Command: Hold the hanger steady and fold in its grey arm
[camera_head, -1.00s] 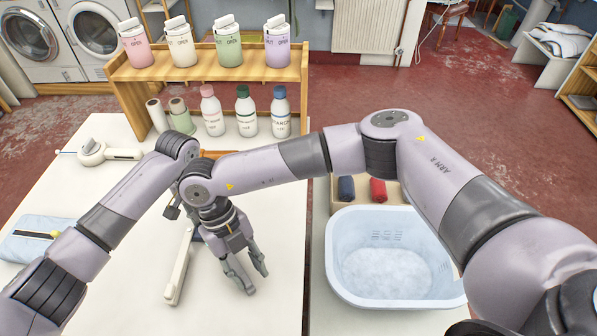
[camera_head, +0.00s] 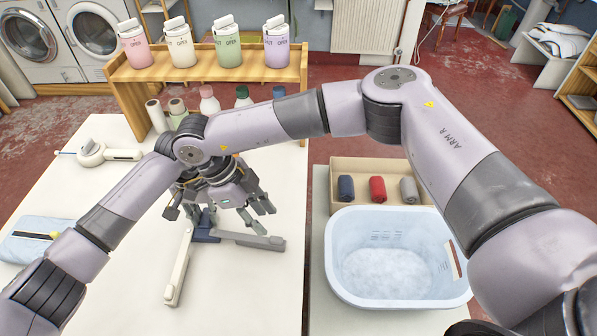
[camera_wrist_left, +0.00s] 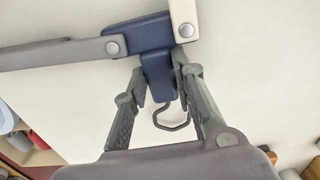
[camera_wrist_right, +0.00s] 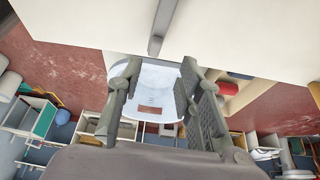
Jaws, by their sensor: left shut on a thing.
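The hanger lies on the white table. Its cream arm (camera_head: 180,265) points towards me and its grey arm (camera_head: 258,240) points right, both joined to a blue hub (camera_head: 207,227). My left gripper (camera_wrist_left: 160,72) is shut on the neck of the hub (camera_wrist_left: 152,38), with the metal hook (camera_wrist_left: 170,118) between its fingers. In the head view it is mostly hidden behind my right arm. My right gripper (camera_head: 256,212) is open and empty, just behind the grey arm. In the right wrist view the grey arm's end (camera_wrist_right: 162,22) lies beyond its open fingertips (camera_wrist_right: 160,68).
A pale blue basket (camera_head: 340,285) and a box (camera_head: 335,180) with rolled cloths stand at the right. Bottles line a wooden shelf (camera_head: 205,70) at the back. A white handheld tool (camera_head: 92,152) and a blue pouch (camera_head: 30,240) lie left.

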